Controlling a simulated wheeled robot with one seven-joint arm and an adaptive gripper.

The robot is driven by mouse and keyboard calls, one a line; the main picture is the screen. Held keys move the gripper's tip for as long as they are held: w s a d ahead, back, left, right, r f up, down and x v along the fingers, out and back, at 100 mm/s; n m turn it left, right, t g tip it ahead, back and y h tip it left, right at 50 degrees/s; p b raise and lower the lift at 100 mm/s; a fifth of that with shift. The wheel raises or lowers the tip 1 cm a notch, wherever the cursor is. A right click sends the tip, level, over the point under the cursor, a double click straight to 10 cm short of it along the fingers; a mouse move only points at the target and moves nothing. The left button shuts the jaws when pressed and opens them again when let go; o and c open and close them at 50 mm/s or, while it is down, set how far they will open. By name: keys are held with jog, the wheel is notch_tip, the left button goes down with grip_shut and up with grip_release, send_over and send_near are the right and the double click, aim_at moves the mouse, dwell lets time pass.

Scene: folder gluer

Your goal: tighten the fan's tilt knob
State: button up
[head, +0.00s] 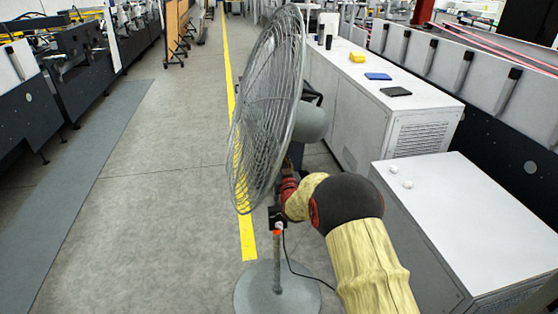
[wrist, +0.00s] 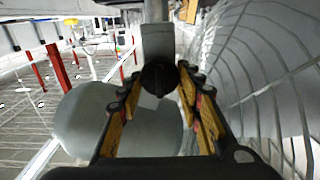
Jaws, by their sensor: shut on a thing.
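The pedestal fan (head: 268,100) stands on the floor with a grey wire cage, a rounded grey motor housing (head: 312,122) and a round base (head: 277,292). The tilt knob (wrist: 158,77) is black and round in the wrist view, at the grey bracket between housing and cage. My gripper (wrist: 160,90) is shut on the knob, one finger on each side. In the head view my arm reaches in from the lower right, behind the cage. The knob is not clear there, and the fingertips are largely hidden.
White cabinets (head: 480,215) stand right of the fan, close to my arm. A yellow item (head: 357,56), a blue item (head: 378,76) and a black item (head: 396,91) lie on the farther one. A cable (head: 300,268) hangs to the floor. The grey floor at left is clear.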

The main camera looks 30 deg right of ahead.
jog(key=shift+f+m+b, duration=0.1)
jog(key=shift+m+b, duration=0.2)
jog(key=shift+b, duration=0.25)
jog(key=m+b, duration=0.1)
jog(key=b, duration=0.1)
jog(key=shift+f+m+b, duration=0.15)
jog(key=shift+m+b, duration=0.25)
jog(key=m+b, duration=1.1)
jog(key=shift+s+d+f, duration=0.1)
jog(key=shift+d+f, duration=0.05)
jog(key=shift+d, duration=0.15)
jog(key=shift+m+b, duration=1.25)
jog(key=shift+m, duration=0.95)
jog(key=o, duration=1.1)
